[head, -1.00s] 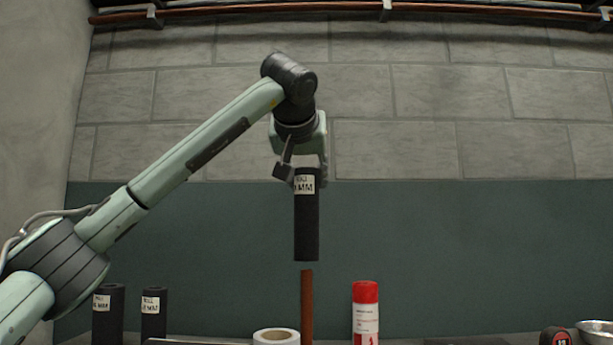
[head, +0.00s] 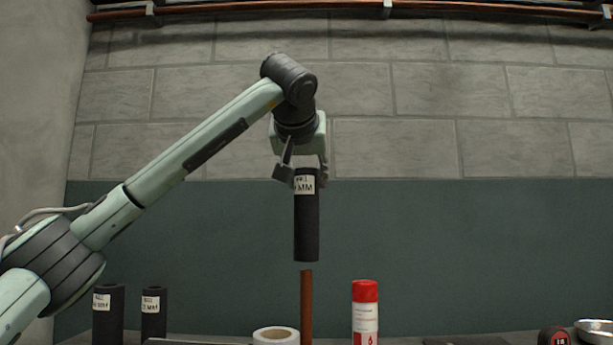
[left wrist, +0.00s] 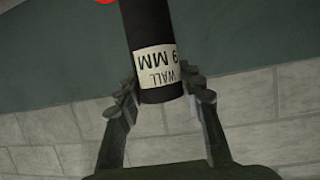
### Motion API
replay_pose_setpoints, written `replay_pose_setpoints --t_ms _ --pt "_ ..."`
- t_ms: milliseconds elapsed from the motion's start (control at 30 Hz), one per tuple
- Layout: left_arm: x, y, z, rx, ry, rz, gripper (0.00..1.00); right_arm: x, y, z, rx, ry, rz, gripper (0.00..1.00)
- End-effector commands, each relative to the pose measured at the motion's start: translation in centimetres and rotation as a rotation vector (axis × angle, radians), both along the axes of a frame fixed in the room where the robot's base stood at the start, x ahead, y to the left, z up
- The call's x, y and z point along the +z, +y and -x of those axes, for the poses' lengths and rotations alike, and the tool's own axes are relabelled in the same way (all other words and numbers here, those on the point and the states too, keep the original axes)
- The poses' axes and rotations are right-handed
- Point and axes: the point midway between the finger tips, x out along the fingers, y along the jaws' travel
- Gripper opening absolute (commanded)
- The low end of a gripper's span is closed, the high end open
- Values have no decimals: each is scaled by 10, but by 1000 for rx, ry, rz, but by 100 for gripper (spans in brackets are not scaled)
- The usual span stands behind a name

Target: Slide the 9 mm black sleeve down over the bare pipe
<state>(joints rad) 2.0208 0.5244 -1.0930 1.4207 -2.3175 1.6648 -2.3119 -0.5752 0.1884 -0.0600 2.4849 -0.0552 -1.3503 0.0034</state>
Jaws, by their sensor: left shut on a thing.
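The black sleeve (head: 306,222) hangs upright in my left gripper (head: 305,172), which is shut on its labelled top end. In the left wrist view the sleeve (left wrist: 147,30) has a white label reading "WALL 9 MM", and the fingers of the left gripper (left wrist: 162,98) press on both sides of it. The bare copper pipe (head: 306,305) stands upright directly below the sleeve. A small gap shows between the sleeve's lower end and the pipe's top. My right gripper is in neither view.
Two other labelled black sleeves, one (head: 108,318) and another (head: 153,318), stand at the left. A white tape roll (head: 276,335) is just left of the pipe. A red-and-white can (head: 365,312) stands right of it. A tape measure (head: 553,336) and metal bowl (head: 595,332) are far right.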

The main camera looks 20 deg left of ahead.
Motion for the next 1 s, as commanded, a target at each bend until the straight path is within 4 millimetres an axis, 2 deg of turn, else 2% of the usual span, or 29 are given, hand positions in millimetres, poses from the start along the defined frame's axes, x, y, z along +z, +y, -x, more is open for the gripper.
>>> replay_pose_setpoints --t_ms 1000 --pt "0 0 0 0 0 0 9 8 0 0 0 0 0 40"
